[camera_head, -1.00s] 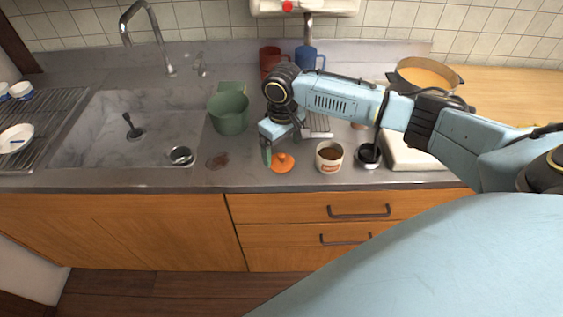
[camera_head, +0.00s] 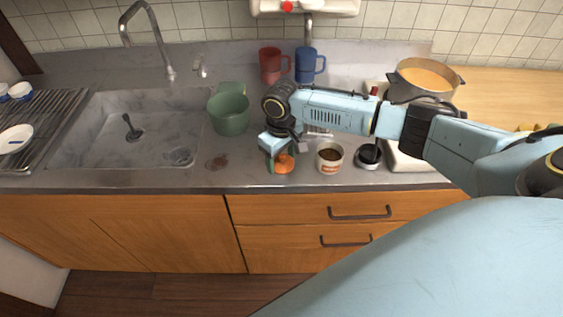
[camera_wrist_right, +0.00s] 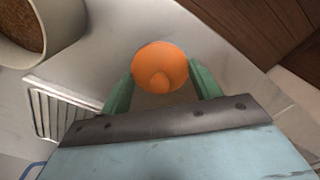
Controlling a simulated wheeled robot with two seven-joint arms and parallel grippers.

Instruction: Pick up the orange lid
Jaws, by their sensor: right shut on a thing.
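The orange lid (camera_head: 285,166) is on the grey counter near its front edge, left of the white cup with brown contents. In the right wrist view the round orange lid (camera_wrist_right: 160,62), with a small knob, lies between the two green fingers. My right gripper (camera_head: 279,160) points down over the lid and is shut on it; its fingertips (camera_wrist_right: 161,74) are at either side of the lid. In the head view the gripper covers part of the lid. I cannot tell whether the lid is off the counter. My left gripper is not in view.
The white cup (camera_head: 330,157) stands close to the right, with a black round item (camera_head: 368,157) beyond it. A green pot (camera_head: 229,112) stands behind left, beside the sink (camera_head: 110,115). Red (camera_head: 271,66) and blue (camera_head: 308,66) mugs stand at the back. Counter left of the lid is mostly clear.

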